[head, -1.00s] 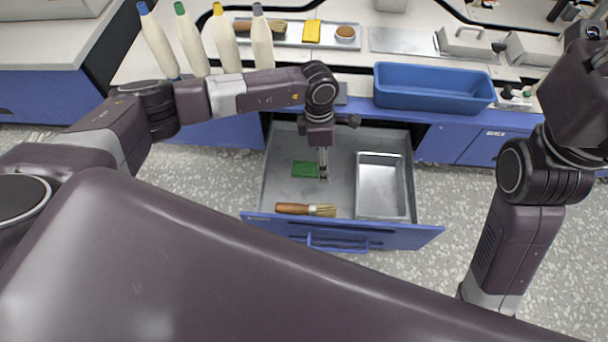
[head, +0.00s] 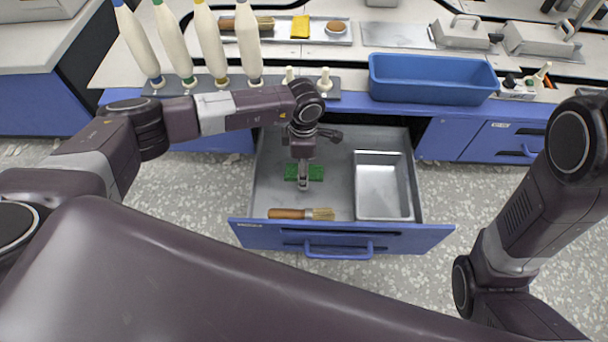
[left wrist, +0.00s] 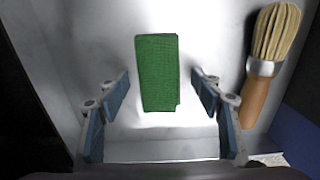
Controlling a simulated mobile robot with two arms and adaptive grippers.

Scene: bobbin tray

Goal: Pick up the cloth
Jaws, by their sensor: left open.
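The green cloth (head: 316,173) lies folded on the floor of the open drawer, toward its left side. In the left wrist view the cloth (left wrist: 157,73) is a flat upright rectangle, centred ahead of the fingers. My left gripper (head: 303,184) points down over the cloth and hides its middle in the head view. In the left wrist view my left gripper (left wrist: 162,92) is open, with one blue-padded finger on each side of the cloth's lower end and nothing between the pads touching it. My right gripper is out of view; only the right arm shows.
A wooden-handled brush (head: 290,214) lies in front of the cloth, near the drawer front (head: 345,239). A metal pan (head: 384,214) fills the drawer's right side. A blue bin (head: 432,90), bobbins and a tray (head: 344,40) stand on the counter above.

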